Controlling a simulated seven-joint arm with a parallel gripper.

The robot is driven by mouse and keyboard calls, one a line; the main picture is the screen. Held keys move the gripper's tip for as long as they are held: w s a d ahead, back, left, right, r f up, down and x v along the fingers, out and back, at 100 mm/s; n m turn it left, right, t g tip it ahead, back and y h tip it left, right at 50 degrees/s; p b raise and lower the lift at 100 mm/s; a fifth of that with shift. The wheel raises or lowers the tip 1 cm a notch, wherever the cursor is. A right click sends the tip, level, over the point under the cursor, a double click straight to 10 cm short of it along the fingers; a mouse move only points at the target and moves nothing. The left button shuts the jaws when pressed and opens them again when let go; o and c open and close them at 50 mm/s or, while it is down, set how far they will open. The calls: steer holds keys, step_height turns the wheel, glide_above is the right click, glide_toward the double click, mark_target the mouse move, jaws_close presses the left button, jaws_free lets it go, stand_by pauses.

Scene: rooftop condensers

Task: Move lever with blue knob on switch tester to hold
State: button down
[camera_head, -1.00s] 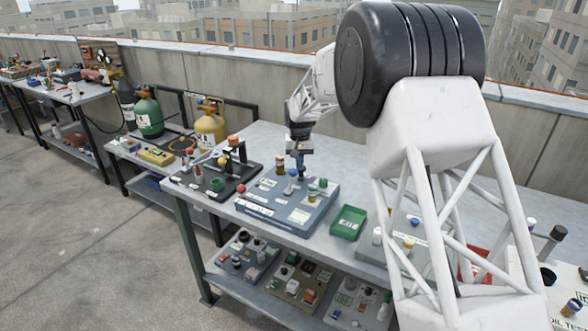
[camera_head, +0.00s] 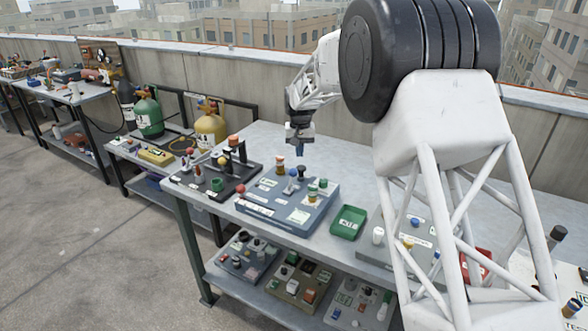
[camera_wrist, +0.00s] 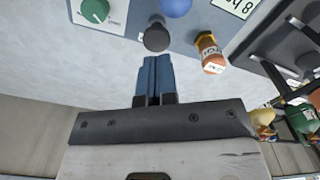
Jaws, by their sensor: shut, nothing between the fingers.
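The switch tester (camera_head: 262,208) is a blue-grey box on the metal bench, with labels and several knobs on top. A blue knob (camera_head: 292,173) shows near its back edge, beside a black knob (camera_head: 301,172). In the wrist view the blue knob (camera_wrist: 176,6) is cut off by the top edge, and the black knob (camera_wrist: 157,37) on its short stem is nearer to me. My gripper (camera_head: 299,152) is shut and empty, above and behind the black knob. Its blue fingers (camera_wrist: 155,62) point toward the black knob and look apart from it. The hold marking is not readable.
An orange-capped vial (camera_head: 280,165) stands on the tester's back left; it also shows in the wrist view (camera_wrist: 208,52). A black device (camera_head: 190,190) with upright parts is on the left. A green tray (camera_head: 348,222) is on the right. Bare bench lies behind the tester.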

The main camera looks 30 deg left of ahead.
steer(key=shift+r, duration=1.35)
steer(key=s+d+r, duration=0.1)
steer(key=d+r, duration=0.3)
steer(key=d, duration=0.3)
steer(key=s+d+r+m, duration=0.1)
steer(key=d+r, duration=0.2)
steer(key=d, duration=0.4)
steer(key=s+d+r, duration=0.2)
steer(key=d+r, duration=0.2)
steer(key=d, duration=0.3)
steer(key=s+d+r+m+t, duration=0.1)
steer(key=s+d+r, duration=0.3)
steer(key=d, duration=0.5)
steer(key=s+d+r+m, duration=0.1)
steer(key=s+d, duration=0.4)
steer(key=d, duration=0.5)
steer(key=s+d+m+t, duration=0.1)
steer(key=s+d+m, duration=0.1)
steer(key=s+d, duration=1.35)
steer(key=s+d+f, duration=0.3)
steer(key=s+d, duration=0.1)
steer(key=s, duration=0.5)
steer(key=s+d+f+m, duration=0.1)
steer(key=s+d+f, duration=0.2)
steer(key=s, duration=0.6)
steer(key=shift+s+d+f+t, duration=0.2)
steer(key=shift+s+d+t, duration=0.1)
steer(key=shift+d, duration=0.4)
